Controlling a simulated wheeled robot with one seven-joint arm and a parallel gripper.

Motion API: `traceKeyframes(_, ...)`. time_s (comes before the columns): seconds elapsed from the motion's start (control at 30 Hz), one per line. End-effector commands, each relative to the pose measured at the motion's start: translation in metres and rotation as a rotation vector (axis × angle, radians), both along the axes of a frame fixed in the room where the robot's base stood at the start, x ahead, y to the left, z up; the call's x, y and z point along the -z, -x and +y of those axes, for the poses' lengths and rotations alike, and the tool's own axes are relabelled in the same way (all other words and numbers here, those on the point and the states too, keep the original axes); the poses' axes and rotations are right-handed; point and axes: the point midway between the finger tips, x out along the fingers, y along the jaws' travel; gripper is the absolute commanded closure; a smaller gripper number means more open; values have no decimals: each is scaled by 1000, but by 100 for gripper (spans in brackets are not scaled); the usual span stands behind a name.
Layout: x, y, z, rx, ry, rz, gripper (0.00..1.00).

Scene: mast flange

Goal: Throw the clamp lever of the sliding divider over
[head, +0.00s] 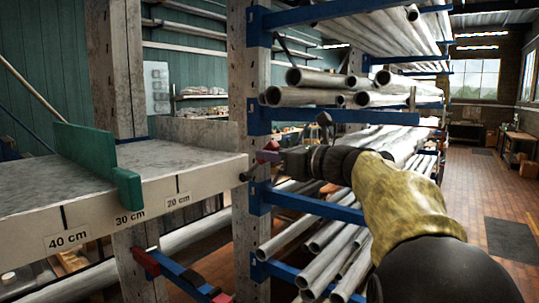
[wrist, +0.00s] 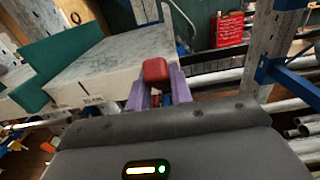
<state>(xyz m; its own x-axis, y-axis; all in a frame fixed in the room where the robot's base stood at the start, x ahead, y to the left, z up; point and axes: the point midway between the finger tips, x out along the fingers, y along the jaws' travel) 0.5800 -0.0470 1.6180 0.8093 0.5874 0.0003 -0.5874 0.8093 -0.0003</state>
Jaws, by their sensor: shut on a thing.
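The sliding divider is a green upright plate (head: 85,146) on the grey shelf, with a green block (head: 127,188) at the shelf's front edge near the 30 cm mark. It also shows at the left in the wrist view (wrist: 60,55). My gripper (head: 265,156) is right of the shelf's end, well apart from the divider. In the wrist view its purple fingers (wrist: 156,88) are shut on a red block (wrist: 156,69). I cannot tell whether this red block is part of the clamp lever. The lever's shape and position on the divider are not clear.
The shelf's front edge (head: 90,222) carries 40, 30 and 20 cm marks. A grey post (head: 246,215) with blue rack arms (head: 313,206) stands close to my gripper. Metal pipes (head: 320,78) lie on the rack. The brick floor (head: 480,200) at the right is largely clear.

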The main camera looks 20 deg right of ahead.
Motion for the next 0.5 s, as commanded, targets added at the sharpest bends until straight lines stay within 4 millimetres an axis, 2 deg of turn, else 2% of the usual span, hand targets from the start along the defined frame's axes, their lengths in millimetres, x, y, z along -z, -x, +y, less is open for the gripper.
traceKeyframes(0.5, 6, 2, -2, 1, 0, 2, 89)
